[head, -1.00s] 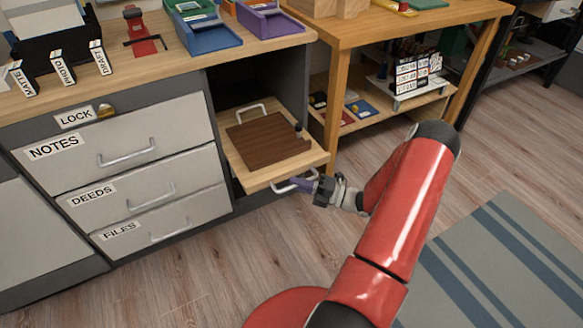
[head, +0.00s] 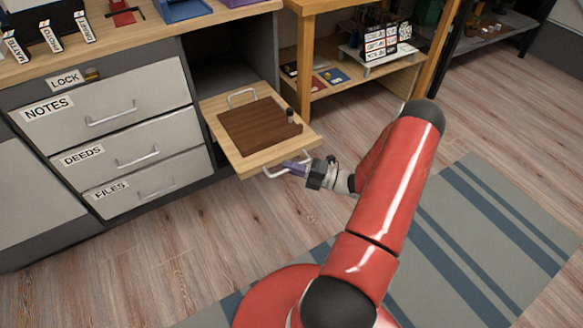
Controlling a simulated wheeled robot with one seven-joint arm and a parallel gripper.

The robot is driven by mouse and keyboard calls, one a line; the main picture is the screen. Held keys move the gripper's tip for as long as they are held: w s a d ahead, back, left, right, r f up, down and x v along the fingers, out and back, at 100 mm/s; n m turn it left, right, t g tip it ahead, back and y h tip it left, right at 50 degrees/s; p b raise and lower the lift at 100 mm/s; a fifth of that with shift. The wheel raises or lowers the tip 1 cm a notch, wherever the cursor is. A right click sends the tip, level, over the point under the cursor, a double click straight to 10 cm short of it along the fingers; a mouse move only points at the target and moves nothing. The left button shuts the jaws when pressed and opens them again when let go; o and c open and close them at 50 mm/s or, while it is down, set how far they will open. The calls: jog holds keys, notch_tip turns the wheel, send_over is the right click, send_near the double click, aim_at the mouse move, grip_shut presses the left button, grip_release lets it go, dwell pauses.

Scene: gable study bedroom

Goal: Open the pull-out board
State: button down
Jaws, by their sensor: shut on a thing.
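The pull-out board (head: 226,155) is a light wooden board with a dark brown panel (head: 258,128) set on it. It sticks out of the open bay in the desk, to the right of the drawers. A white handle (head: 275,174) is on its front edge, and another white handle stands at its back. A small dark knob (head: 290,114) stands near its right side. My gripper (head: 298,167) is at the front handle, shut on it. The fingertips partly hide the handle's right end.
Grey drawers (head: 125,150) labelled NOTES, DEEDS and FILES are shut at the left. A wooden shelf table (head: 303,60) stands just right of the bay. A striped rug (head: 480,240) lies at the right. The wooden floor in front of the board is clear.

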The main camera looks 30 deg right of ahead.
jog(key=c, duration=1.5)
grip_release()
jog(key=v, duration=0.7)
jog(key=shift+s+d+b, duration=0.25)
jog(key=shift+s+b, duration=0.05)
jog(key=shift+b, duration=0.15)
jog(key=shift+f, duration=0.1)
